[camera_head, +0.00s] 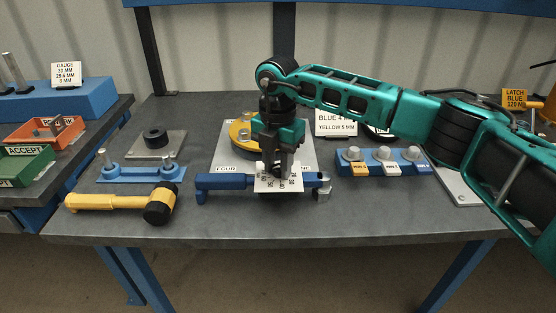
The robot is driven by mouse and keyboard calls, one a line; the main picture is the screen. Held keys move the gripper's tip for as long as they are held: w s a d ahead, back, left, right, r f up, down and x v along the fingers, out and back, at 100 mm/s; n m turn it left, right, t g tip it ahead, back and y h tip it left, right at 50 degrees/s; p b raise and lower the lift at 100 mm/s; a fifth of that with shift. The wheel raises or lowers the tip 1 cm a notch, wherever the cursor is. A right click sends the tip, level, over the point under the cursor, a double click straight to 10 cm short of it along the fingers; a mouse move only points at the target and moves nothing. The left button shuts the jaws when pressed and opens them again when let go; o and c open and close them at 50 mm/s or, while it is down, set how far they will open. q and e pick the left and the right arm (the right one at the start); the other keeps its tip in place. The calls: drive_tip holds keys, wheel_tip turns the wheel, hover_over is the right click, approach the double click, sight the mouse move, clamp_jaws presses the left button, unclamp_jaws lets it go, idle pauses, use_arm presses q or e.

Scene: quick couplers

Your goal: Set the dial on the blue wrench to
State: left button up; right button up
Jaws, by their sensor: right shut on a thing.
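The blue wrench (228,181) lies across the front middle of the grey table, with its blue handle end at the left and a metal head at the right. A white scale plate (265,184) with printed numbers sits at its middle. My right gripper (280,172) points straight down over this plate and is shut on the dial there. The fingers hide most of the dial, and the numbers are too small to read surely. My left gripper is not in view.
A blue rack with several knobs (384,162) stands right. A grey plate with a yellow round part (238,135) is behind my gripper. The front table strip is clear.

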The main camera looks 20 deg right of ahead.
sight(278, 167)
drive_tip(key=shift+m, duration=0.5)
drive_tip(key=o, duration=1.1)
wheel_tip(278, 167, up, 13)
idle(0.3)
